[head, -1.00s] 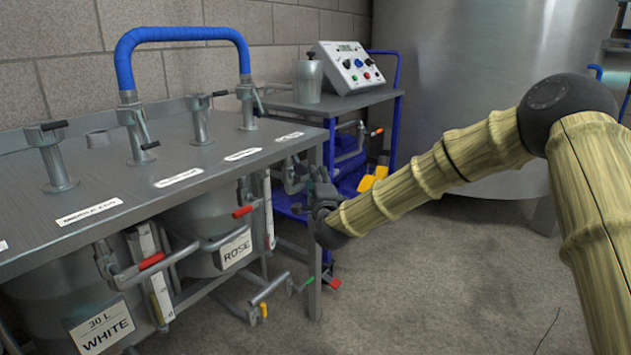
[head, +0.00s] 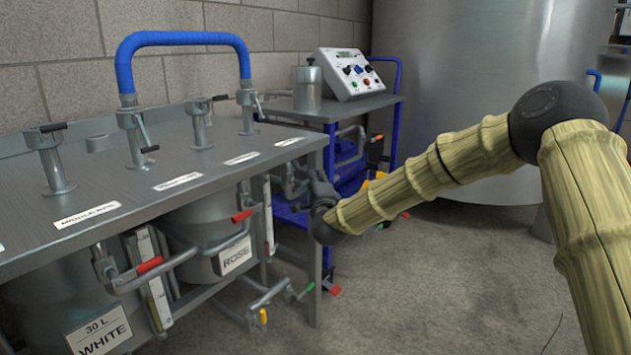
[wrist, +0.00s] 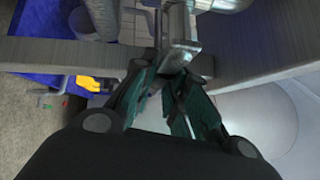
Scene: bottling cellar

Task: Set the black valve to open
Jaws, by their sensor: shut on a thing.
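My gripper (head: 318,190) is at the right end of the grey bench, below its top edge, among grey pipework. In the wrist view my gripper (wrist: 178,85) has its dark green fingers drawn together on a dark piece at the lower end of a grey metal fitting (wrist: 180,25). I take this piece to be the black valve's handle (wrist: 203,66). The fingers hide most of it, so its angle is hard to tell. In the head view my gripper covers the valve.
The grey bench (head: 190,165) carries several taps with black levers. Below hang a WHITE vessel (head: 98,332) and a ROSE vessel (head: 215,268) with red-handled valves (head: 150,265). A blue cart (head: 395,120) and a big steel tank (head: 460,60) stand behind. The floor at right is clear.

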